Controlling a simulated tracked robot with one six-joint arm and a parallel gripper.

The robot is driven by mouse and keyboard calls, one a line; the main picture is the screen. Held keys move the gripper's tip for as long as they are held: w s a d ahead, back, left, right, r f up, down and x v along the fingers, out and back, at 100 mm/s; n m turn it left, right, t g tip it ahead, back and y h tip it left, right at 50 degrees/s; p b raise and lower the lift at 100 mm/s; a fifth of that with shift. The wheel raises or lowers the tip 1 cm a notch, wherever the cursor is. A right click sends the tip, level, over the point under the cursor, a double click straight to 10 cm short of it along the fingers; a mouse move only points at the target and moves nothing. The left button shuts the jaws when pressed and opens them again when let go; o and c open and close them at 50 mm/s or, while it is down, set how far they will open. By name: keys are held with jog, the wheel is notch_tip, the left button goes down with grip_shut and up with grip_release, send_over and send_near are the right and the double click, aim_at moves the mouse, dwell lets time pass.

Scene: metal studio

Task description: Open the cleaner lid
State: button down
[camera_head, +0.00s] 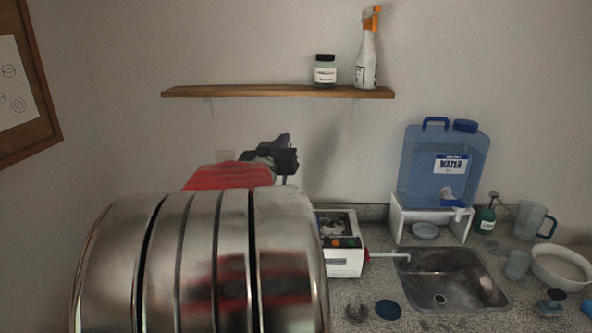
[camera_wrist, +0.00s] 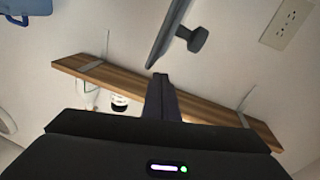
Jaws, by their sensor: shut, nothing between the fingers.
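The cleaner (camera_head: 343,258) is a small white box with coloured knobs on its front. It stands on the counter left of the sink in the head view, its left part hidden behind my arm. A dark grey panel with a black knob (camera_wrist: 190,38) shows nearly edge-on in the wrist view; it looks like the lid standing raised, but its hinge is out of sight. My gripper (camera_wrist: 161,80) is shut and empty, its fingertips close to the panel's edge. I cannot tell whether they touch. In the head view my gripper (camera_head: 284,160) is above and left of the cleaner.
A wooden shelf (camera_head: 250,91) with a jar (camera_head: 325,71) and spray bottle (camera_head: 367,58) is on the wall above. A water container (camera_head: 430,165) on a white stand (camera_head: 402,222) and a metal sink (camera_head: 465,282) are to the right. A blue disc (camera_head: 388,309) lies in front.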

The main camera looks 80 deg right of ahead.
jog(key=s+a+m+t+h, duration=0.1)
jog(key=s+a+m+t, duration=0.15)
jog(key=s+m, duration=0.6)
jog(key=s+a+f+m+t+y, duration=0.3)
jog(key=a+f+m+t, duration=0.2)
jog(key=f+m, duration=0.2)
jog(key=shift+s+f+m+y, duration=0.2)
jog(key=shift+f+m+y, duration=0.15)
jog(key=shift+f, duration=0.45)
jog(key=shift+d, duration=0.1)
jog(key=w+d, duration=0.8)
jog(key=shift+w+r, duration=0.15)
jog(key=shift+r, duration=0.3)
